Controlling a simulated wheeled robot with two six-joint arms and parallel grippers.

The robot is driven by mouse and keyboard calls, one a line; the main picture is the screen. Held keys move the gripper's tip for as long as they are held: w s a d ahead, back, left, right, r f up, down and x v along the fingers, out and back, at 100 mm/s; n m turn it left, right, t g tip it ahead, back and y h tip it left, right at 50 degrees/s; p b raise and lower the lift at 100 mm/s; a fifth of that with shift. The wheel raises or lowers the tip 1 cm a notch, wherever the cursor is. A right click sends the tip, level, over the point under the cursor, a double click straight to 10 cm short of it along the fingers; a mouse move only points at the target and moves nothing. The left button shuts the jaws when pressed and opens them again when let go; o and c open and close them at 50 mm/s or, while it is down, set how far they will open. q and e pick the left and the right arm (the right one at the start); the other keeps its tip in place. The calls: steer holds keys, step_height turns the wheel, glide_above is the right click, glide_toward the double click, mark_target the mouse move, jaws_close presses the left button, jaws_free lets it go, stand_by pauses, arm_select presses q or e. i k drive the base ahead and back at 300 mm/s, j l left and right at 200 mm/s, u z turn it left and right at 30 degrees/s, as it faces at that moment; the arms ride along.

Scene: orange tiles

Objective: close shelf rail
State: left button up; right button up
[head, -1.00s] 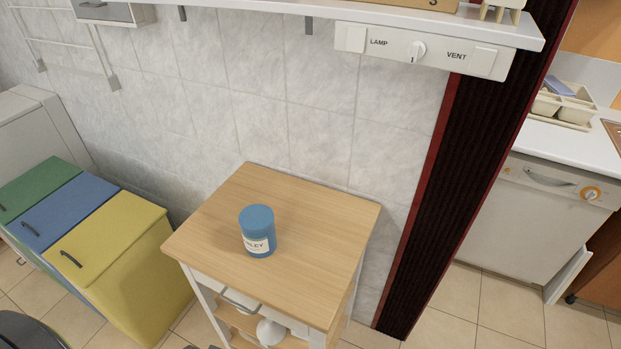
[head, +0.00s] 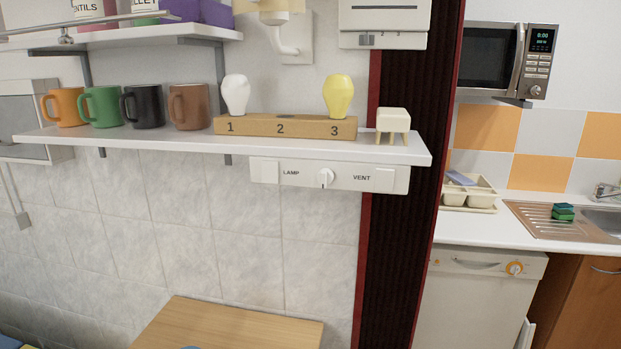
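A thin metal rail (head: 110,19) runs along the front of the upper shelf (head: 150,35) at the top left of the head view. Jars with labels and purple items stand behind the rail, partly cut off by the top edge. The rail's left end lies outside the picture, so I cannot tell its full position. Neither of my grippers is in view.
The lower shelf (head: 200,146) holds several mugs (head: 145,106), a numbered wooden block (head: 285,127) with white and yellow bulbs, and a small cream stool (head: 393,124). A lamp and vent panel (head: 325,177) hangs below. A wooden table top (head: 230,325) shows at the bottom.

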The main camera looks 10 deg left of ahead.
mark_target(65, 39)
steer(key=u, duration=1.3)
